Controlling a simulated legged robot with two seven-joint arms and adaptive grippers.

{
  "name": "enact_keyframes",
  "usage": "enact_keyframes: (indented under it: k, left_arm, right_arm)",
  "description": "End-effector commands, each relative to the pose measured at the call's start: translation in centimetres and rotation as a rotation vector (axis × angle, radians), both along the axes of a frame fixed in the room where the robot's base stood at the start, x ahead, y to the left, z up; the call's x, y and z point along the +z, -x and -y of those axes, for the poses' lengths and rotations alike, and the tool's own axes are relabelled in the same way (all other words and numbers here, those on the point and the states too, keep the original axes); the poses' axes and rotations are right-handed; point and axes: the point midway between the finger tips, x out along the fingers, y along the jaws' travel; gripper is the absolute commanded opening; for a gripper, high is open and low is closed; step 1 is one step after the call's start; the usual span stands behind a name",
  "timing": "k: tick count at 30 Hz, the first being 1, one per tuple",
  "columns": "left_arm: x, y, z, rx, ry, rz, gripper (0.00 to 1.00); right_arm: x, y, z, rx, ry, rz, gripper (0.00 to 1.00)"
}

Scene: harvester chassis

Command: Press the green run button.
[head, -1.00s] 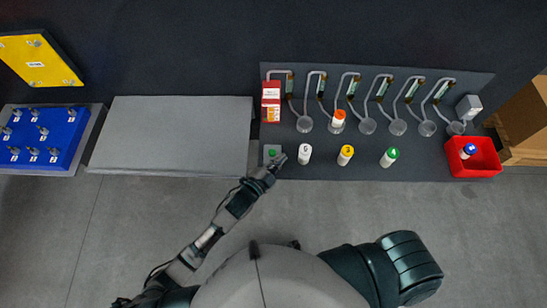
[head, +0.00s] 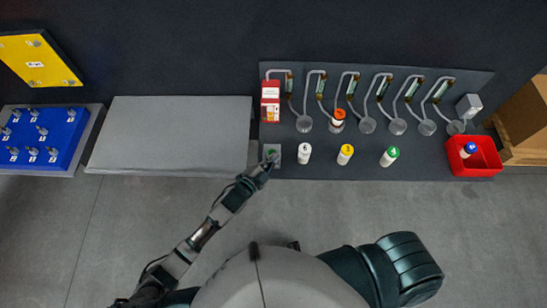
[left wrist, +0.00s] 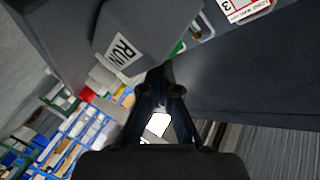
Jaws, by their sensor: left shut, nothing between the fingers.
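The green run button (head: 272,152) is on a small grey box (head: 276,161) at the front left corner of the dark panel. In the left wrist view the box (left wrist: 150,28) fills the upper middle and bears a RUN label. A green edge shows beside it there; I cannot tell whether this is the button. My left gripper (head: 267,164) is shut and empty, its tip over the front edge of the box, just in front of the button. Its fingers (left wrist: 165,78) meet close to the box in the wrist view. I cannot tell whether they touch it. My right gripper is out of view.
A red and white box (head: 271,102) stands behind the button box. White bottles with white (head: 304,154), yellow (head: 345,155) and green caps stand to its right. A red bin (head: 474,157) is at far right. A bare grey table (head: 170,135) lies left.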

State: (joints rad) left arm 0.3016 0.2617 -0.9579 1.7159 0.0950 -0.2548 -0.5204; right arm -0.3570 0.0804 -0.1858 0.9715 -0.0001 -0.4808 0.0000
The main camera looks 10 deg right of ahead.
Motion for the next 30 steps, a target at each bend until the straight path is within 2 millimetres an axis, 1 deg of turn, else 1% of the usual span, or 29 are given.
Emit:
enact_keyframes:
  k: [1, 6, 10, 17, 21, 25, 30]
  left_arm:
    - [-1.0, 0.0, -0.5, 0.008, -0.019, -0.014, 0.0]
    - [-1.2, 0.0, -0.8, 0.01, -0.024, -0.018, 0.0]
    - [-1.3, 0.3, -1.4, 0.011, -0.025, -0.019, 0.0]
    - [-0.5, 2.6, -3.7, 0.007, -0.018, -0.017, 0.0]
    - [0.2, 4.0, -4.9, 0.003, -0.012, -0.011, 0.0]
    - [0.7, 4.8, -5.4, 0.0, -0.009, -0.006, 0.0]
    - [1.1, 5.2, -5.6, -0.001, -0.007, -0.002, 0.0]
  right_arm:
    - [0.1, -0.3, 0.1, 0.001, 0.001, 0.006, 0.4]
    - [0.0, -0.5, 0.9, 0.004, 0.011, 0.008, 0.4]
    - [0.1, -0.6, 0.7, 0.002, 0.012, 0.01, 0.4]
    - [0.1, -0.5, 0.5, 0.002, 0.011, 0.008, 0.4]
    - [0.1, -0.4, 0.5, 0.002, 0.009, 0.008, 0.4]
    - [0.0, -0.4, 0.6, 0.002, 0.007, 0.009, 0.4]
    - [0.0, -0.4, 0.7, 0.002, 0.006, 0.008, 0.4]
